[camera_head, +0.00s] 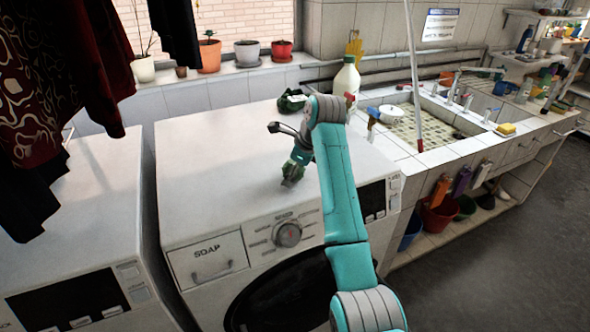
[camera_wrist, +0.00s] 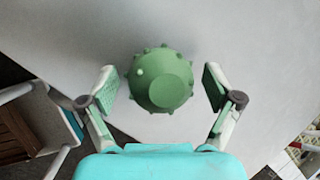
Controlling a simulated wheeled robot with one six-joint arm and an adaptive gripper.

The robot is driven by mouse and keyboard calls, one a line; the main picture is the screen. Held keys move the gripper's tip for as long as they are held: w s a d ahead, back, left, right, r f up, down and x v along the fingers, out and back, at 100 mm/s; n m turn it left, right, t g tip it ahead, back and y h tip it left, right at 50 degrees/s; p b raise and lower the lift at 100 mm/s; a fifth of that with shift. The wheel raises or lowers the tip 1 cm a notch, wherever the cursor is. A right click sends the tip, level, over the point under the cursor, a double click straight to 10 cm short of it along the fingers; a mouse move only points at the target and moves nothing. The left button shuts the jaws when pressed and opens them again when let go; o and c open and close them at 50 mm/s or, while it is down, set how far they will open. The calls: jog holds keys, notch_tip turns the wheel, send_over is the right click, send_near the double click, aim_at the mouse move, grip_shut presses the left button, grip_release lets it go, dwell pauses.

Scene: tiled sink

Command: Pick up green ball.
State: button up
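The green ball (camera_wrist: 160,82), round with small knobs and a flat round face, is centred in the wrist view over a pale surface. My gripper (camera_wrist: 159,76) is open, one finger on each side of the ball, with a visible gap on both sides. In the head view my gripper (camera_head: 286,150) is over the top of the washing machine (camera_head: 215,130). A green patch shows beside it there, but I cannot tell whether it is the ball or a finger pad. A dark green crumpled-looking item lies farther back, partly behind my arm.
A white bottle (camera_head: 346,80) stands behind my arm. The tiled sink (camera_head: 425,125) is at the right. Flower pots (camera_head: 247,53) line the windowsill, and dark clothes (camera_head: 60,90) hang at the left. The left part of the machine top is clear.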

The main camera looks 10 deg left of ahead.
jog(key=c, duration=1)
